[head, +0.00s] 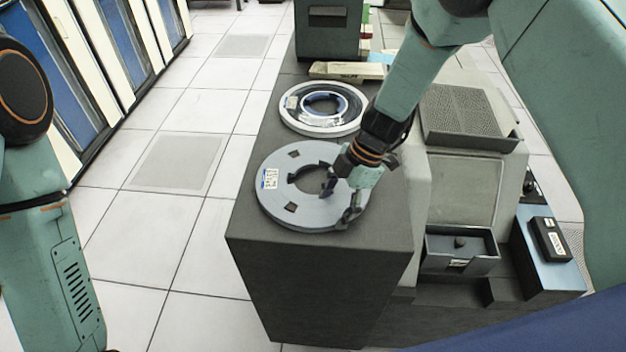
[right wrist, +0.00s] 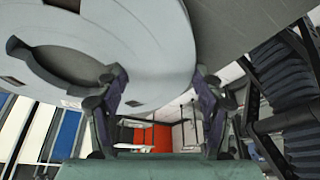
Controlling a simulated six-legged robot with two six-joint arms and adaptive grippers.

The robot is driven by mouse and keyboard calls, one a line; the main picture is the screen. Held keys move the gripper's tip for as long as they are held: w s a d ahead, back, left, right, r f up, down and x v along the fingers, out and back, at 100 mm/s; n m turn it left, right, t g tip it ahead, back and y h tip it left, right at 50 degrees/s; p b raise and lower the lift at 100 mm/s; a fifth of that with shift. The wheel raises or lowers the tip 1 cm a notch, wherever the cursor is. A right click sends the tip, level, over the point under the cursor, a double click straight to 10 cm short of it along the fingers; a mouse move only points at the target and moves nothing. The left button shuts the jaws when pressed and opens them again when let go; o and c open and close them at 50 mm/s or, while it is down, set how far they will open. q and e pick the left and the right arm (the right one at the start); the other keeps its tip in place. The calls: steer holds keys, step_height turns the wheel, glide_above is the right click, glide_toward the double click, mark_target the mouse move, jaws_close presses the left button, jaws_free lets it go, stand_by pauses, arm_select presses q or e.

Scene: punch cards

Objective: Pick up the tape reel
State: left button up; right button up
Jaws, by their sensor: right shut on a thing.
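The grey tape reel (head: 281,205) lies flat, or nearly so, at the near end of the dark cabinet top. It has a round centre hole, dark square cutouts and a small white and blue label. My right gripper (head: 341,200) is shut on its right side, with one finger at the centre hole and the other at the outer rim. In the right wrist view the reel (right wrist: 150,55) fills the upper left, its ring between the two fingers (right wrist: 163,100). I cannot tell whether it touches the top. My left arm shows at the left, its gripper out of frame.
A second reel (head: 291,121), white-rimmed with dark tape, lies just behind on the cabinet top (head: 385,225). A beige box (head: 347,71) and a grey-green machine (head: 328,30) stand farther back. A card machine with an open tray (head: 460,250) is at right. The floor at left is clear.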

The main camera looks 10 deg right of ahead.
steer(key=shift+w+a, duration=0.1)
steer(key=shift+w, duration=0.15)
steer(key=c, duration=0.3)
steer(key=shift+c, duration=0.2)
steer(key=shift+r, duration=0.1)
steer(key=shift+r, duration=0.2)
step_height(320, 180, up, 14)
steer(key=p, duration=0.1)
steer(key=shift+r+p, duration=0.25)
steer(key=shift+p, duration=0.05)
steer(key=shift+s, duration=0.15)
stand_by(0.5)
